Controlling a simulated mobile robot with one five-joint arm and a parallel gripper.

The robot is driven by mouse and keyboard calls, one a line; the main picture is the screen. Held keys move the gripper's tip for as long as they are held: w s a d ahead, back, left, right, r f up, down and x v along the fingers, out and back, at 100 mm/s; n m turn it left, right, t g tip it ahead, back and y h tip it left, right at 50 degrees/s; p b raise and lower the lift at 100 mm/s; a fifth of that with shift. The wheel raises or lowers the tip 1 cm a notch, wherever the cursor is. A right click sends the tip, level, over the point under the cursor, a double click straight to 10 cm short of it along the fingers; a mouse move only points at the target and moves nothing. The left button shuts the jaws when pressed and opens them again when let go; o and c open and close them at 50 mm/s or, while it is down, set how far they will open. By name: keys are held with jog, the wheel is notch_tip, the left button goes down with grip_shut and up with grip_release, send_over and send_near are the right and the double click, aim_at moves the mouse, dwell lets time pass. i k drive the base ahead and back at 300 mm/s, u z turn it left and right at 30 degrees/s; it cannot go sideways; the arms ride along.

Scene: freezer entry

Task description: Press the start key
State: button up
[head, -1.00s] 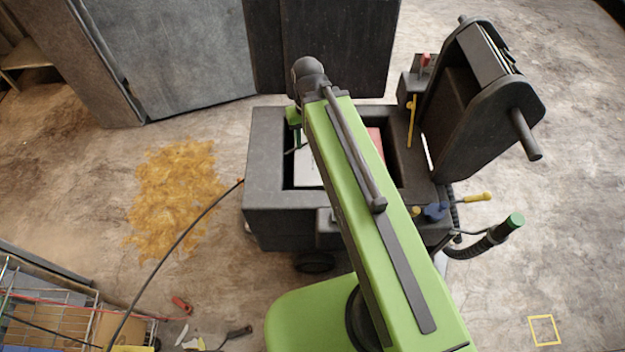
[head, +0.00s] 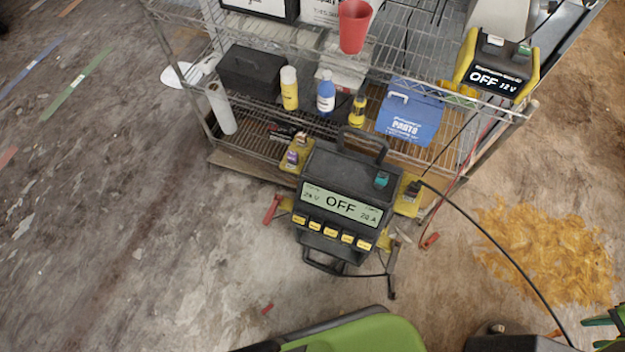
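A dark charger (head: 340,200) stands on the floor before the rack. Its lit display (head: 341,204) reads "24 V", "OFF" and "20 A". Below the display is a slanted row of several yellow keys (head: 331,232); their labels are too small to read, so I cannot tell which is the start key. A green switch (head: 381,179) sits above the display at the right. Green and dark pieces at the lower right edge look like part of my gripper (head: 604,320). They are cut off by the frame, well right of the charger, and its fingers are not clear.
A wire rack (head: 222,145) behind holds bottles, a blue box (head: 409,118), a red cup (head: 354,27) and a second charger (head: 496,66) reading "OFF 12 V". A black cable (head: 492,236) crosses the floor over a yellow-brown stain (head: 560,265).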

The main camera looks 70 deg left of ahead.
aim_at(328, 230)
jog(key=z, duration=0.15)
jog(key=k, duration=0.1)
jog(key=u, duration=2.35)
jog(key=k, duration=0.5)
jog(key=z, duration=0.45)
jog(key=i, duration=0.75)
jog(key=u, duration=0.9)
